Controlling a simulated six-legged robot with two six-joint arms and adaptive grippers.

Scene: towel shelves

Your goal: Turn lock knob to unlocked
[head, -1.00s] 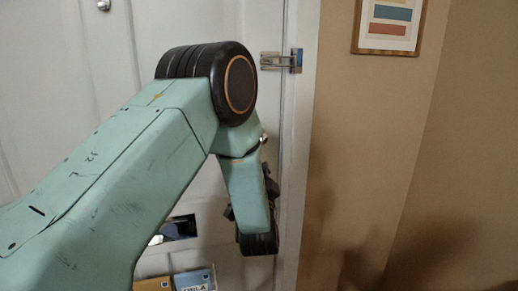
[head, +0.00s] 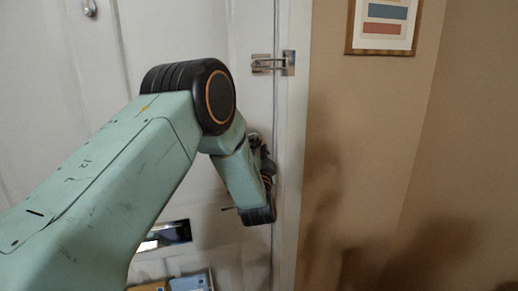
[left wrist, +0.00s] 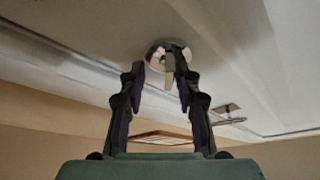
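The lock knob (left wrist: 169,62) shows in the left wrist view as a pale thumb-turn on a round, shiny plate on the white door. My left gripper (left wrist: 158,68) is open, with its dark fingers pointing at the knob. The thumb-turn appears between the fingertips, closer to the right one. I cannot tell whether a finger touches it. In the head view my left gripper (head: 264,160) is beside the door's right edge, mostly hidden by my own wrist, and the knob is hidden there too. My right gripper is not in view.
The white door (head: 190,35) fills the left, with a metal latch (head: 272,64) at its right edge beside the frame. A shiny mail slot (head: 166,236) is low on the door. A framed picture (head: 384,25) hangs on the tan wall, right, where space is free.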

